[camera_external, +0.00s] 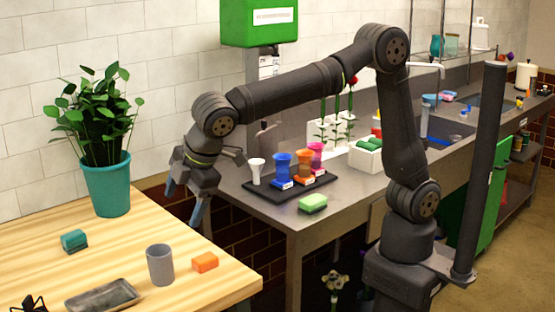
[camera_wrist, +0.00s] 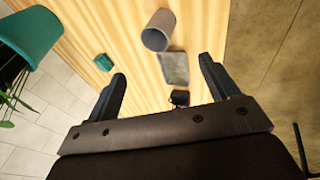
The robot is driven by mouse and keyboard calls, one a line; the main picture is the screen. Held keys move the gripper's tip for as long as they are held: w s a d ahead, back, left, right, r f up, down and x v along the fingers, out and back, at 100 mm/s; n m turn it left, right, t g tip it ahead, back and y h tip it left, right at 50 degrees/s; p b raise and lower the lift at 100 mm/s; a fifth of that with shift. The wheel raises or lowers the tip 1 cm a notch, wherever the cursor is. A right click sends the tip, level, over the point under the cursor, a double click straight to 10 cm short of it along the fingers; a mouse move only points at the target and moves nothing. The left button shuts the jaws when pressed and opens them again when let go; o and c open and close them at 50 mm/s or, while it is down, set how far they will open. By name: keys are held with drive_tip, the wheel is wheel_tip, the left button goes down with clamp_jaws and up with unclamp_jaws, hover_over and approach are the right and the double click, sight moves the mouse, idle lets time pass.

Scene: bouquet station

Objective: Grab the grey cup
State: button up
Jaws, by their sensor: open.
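The grey cup (camera_external: 160,265) stands upright on the wooden table, between a grey tray and an orange block. In the wrist view the grey cup (camera_wrist: 158,31) is near the top, ahead of and between the fingers. My gripper (camera_external: 197,213) is open and empty, in the air to the right of the plant and beyond the table's back edge. In the wrist view both fingers of my gripper (camera_wrist: 162,80) are spread apart, and the cup is clear of them.
The wooden table (camera_external: 215,278) also holds a teal block (camera_external: 74,240), the orange block (camera_external: 205,262), the grey tray (camera_external: 103,296) and a dark object (camera_external: 30,304). A potted plant (camera_external: 108,185) stands at its back. A steel counter (camera_external: 262,212) with several coloured cups is to the right.

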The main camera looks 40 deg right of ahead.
drive_tip(key=g+h, duration=0.2)
drive_tip(key=g, duration=0.2)
hover_over(160, 261)
drive_tip(key=w+d, duration=0.2)
drive_tip(key=shift+w+a+f, duration=0.1)
drive_tip(key=shift+f, duration=2.7)
drive_tip(key=shift+w+a+f, duration=0.15)
drive_tip(key=shift+f, duration=2.6)
drive_tip(key=shift+w+a+f, duration=0.1)
drive_tip(key=shift+f, duration=2.7)
drive_tip(key=c, duration=1.1)
